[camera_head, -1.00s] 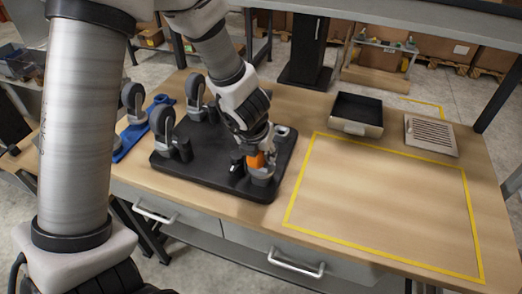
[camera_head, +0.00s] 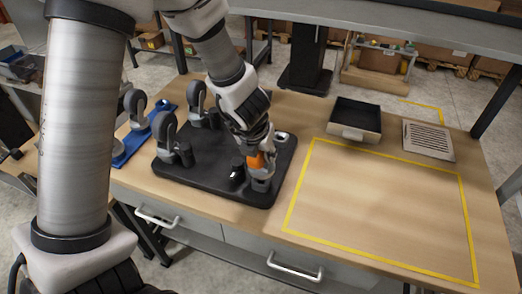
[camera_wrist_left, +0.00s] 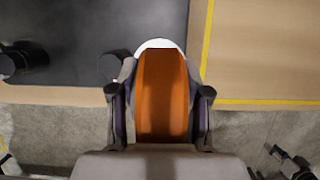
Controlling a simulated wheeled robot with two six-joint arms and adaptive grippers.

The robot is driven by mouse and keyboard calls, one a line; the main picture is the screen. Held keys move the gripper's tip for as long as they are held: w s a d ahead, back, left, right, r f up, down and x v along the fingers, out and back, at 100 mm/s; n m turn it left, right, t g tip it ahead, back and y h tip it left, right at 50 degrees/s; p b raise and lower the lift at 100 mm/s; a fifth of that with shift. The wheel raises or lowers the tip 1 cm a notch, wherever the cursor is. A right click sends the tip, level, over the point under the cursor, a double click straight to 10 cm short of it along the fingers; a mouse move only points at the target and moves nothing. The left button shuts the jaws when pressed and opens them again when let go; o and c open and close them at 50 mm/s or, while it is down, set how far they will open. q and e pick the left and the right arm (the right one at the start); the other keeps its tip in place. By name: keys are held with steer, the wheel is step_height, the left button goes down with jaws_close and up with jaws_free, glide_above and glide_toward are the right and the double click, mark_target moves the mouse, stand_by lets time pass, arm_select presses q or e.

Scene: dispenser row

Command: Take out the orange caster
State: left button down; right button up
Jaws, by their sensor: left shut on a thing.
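The orange caster (camera_head: 254,161) is at the front right corner of a black base plate (camera_head: 205,178) on the wooden table. My left gripper (camera_head: 262,174) is shut on it from above, its fingers on both sides of the wheel. In the left wrist view the orange wheel (camera_wrist_left: 162,95) fills the space between the two fingers of the left gripper (camera_wrist_left: 160,110). The caster's lower end is hidden, so I cannot tell whether it touches the plate. My right gripper is not in view.
Grey casters (camera_head: 170,138) stand upright on the plate's left side, with a short black post (camera_head: 237,174) close left of my gripper. A blue piece (camera_head: 133,140) lies farther left. Right of the plate, a yellow-outlined area (camera_head: 380,205) is empty. A black tray (camera_head: 356,114) and vented panel (camera_head: 428,141) lie behind it.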

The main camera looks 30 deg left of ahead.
arm_select(q)
steer(key=shift+r+p, duration=2.45)
steer(key=shift+r, duration=0.15)
steer(key=shift+f, duration=0.2)
